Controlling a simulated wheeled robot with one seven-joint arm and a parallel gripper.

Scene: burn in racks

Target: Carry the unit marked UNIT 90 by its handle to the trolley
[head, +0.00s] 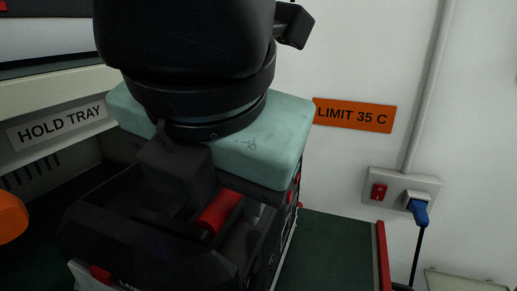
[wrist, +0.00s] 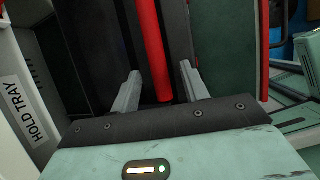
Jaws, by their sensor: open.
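A dark unit (head: 120,235) stands below my gripper in the head view, with a red handle (head: 220,212) on top. In the wrist view the red handle (wrist: 153,50) runs as a long bar between the two pale fingers of my gripper (wrist: 161,72). The fingers are apart, one on each side of the bar, with visible gaps. I cannot tell how deep they reach around it. My teal gripper housing hides part of the unit in the head view. The marking UNIT 90 cannot be read, and the trolley cannot be made out.
A HOLD TRAY label (head: 57,124) is on the rack at left. A green surface (head: 335,250) with a red edge strip (head: 383,255) lies right of the unit. The wall behind carries an orange LIMIT 35 C sign (head: 355,115) and a socket with a blue plug (head: 418,208).

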